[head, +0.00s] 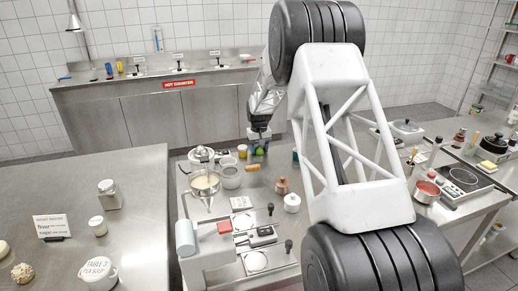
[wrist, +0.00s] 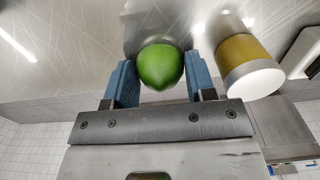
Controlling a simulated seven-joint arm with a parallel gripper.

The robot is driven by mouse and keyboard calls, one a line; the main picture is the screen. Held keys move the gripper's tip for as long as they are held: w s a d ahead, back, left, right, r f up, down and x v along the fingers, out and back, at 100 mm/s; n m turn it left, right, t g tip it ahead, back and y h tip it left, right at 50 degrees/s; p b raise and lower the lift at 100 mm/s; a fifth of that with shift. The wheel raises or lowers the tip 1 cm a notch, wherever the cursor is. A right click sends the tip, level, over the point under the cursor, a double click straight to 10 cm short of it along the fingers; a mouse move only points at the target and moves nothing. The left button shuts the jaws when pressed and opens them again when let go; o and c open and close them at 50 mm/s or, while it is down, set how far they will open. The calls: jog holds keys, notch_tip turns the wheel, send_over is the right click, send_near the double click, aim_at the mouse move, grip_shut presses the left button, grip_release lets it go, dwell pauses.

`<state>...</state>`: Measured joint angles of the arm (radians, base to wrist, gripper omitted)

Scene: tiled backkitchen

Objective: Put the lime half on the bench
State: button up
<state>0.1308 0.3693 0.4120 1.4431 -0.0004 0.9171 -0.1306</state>
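The green lime half (wrist: 160,66) lies between the two blue fingers of my gripper (wrist: 163,78) in the wrist view, close to both. Any thin gap between fingers and lime is too small to judge, so I cannot tell whether they grip it. In the head view my gripper (head: 259,144) points down at the far edge of the middle steel table, with the small green lime half (head: 259,151) at its tips. Whether the lime rests on the steel or is just off it is unclear.
A yellow cup (wrist: 246,58) stands close beside the fingers. Several pots, a scale and a copper pot (head: 282,186) crowd the middle table. The left steel table (head: 135,185) has a clear stretch. A steel counter with taps (head: 130,115) runs along the back wall.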

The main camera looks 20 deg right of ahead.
jog(key=o, duration=0.4)
jog(key=shift+c, duration=0.2)
jog(key=shift+r, duration=0.1)
notch_tip(320, 180, up, 12)
dwell(0.5)
jog(key=shift+r, duration=0.1)
dwell(0.6)
